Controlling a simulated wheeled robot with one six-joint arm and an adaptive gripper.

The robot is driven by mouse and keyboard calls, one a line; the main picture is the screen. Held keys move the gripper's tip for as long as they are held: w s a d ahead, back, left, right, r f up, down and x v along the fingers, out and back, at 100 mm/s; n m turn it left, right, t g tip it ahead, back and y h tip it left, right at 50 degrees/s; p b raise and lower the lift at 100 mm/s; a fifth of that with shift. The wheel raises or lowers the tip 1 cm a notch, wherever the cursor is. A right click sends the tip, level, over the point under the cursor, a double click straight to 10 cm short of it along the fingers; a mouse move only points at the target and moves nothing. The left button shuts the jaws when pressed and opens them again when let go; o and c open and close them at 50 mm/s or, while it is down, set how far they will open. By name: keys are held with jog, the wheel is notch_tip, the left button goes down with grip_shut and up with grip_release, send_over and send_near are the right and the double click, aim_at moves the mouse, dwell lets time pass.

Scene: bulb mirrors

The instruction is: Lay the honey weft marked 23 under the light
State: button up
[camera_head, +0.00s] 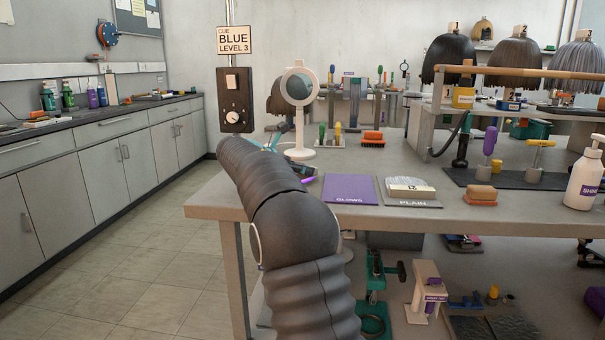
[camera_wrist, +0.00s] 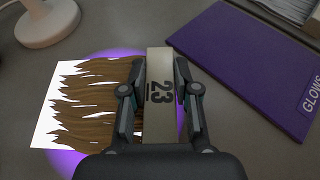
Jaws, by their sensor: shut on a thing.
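In the wrist view my gripper (camera_wrist: 160,90) is shut on the pale tab of the weft marked 23 (camera_wrist: 160,68). The weft's brown hair (camera_wrist: 95,110) spreads left from the tab over a bright white, jagged-edged area. A violet light patch (camera_wrist: 65,162) shows on the bench around it. I cannot tell whether the weft touches the bench. In the head view my arm hides most of the weft; a violet glow (camera_head: 308,180) shows beside my gripper. A purple GLOWS mat (camera_head: 350,187) lies to the right, bare. A grey PLAIN mat (camera_head: 412,203) bears a pale weft (camera_head: 410,186).
A round white mirror (camera_head: 299,85) stands behind my gripper. A sign (camera_head: 234,40) reads CUE BLUE LEVEL 3, above a dial box (camera_head: 235,100). An orange brush (camera_head: 373,139), a brush block (camera_head: 481,195) and a white pump bottle (camera_head: 584,178) stand farther right.

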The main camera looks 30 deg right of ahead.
jog(key=shift+f, duration=0.2)
jog(key=o, duration=1)
jog(key=shift+o, duration=0.2)
jog(key=shift+a+r, duration=0.15)
jog(key=shift+r, duration=0.05)
jog(key=p+v, duration=0.1)
jog(key=v, duration=1)
jog(key=shift+s+a+r, duration=0.15)
jog(key=shift+a+r, duration=0.05)
jog(key=shift+a, duration=0.1)
